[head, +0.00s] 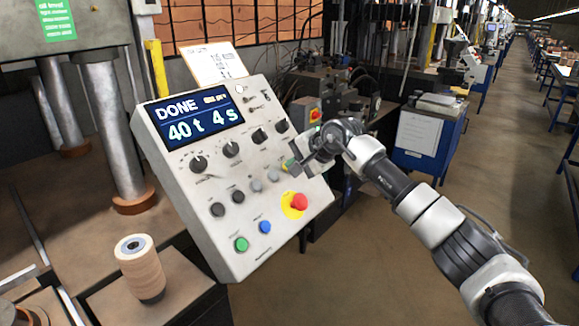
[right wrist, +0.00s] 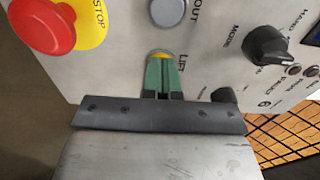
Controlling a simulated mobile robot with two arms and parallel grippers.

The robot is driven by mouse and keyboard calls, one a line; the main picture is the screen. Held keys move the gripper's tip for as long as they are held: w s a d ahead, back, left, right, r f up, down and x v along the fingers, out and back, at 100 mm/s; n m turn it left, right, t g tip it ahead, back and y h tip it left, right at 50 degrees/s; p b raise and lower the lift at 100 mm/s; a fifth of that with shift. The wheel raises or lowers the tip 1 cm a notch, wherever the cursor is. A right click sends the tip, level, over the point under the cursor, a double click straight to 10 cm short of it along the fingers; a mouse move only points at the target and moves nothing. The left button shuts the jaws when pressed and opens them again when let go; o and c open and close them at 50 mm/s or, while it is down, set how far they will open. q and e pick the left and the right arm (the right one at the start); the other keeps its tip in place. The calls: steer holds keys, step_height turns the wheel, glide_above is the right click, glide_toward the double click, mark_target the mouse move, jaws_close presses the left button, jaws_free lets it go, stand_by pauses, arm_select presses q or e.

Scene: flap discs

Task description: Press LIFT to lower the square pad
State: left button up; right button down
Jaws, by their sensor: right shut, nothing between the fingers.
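The grey control panel (head: 215,205) stands tilted in the head view, its screen (head: 195,118) reading DONE, 40 t, 4 s. My right gripper (head: 290,165) is at the panel's right side, shut and empty. In the right wrist view its green fingers (right wrist: 161,75) point at the spot beside the LIFT label (right wrist: 183,65). A yellow edge shows at their tips and the LIFT button is mostly hidden; I cannot tell whether they touch it. The grey OUT button (right wrist: 168,12) is just beyond. I cannot clearly identify the square pad. My left gripper is not in view.
A red stop button (head: 299,202) on a yellow base sits below the gripper, with green (head: 241,244) and blue (head: 264,227) buttons lower left. A stack of tan discs (head: 142,272) stands left of the panel. Steel press columns (head: 112,130) rise behind. The aisle floor at right is open.

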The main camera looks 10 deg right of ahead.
steer(key=shift+f, duration=0.15)
stand_by(0.7)
steer(key=v, duration=0.8)
stand_by(0.5)
steer(key=shift+a, duration=0.1)
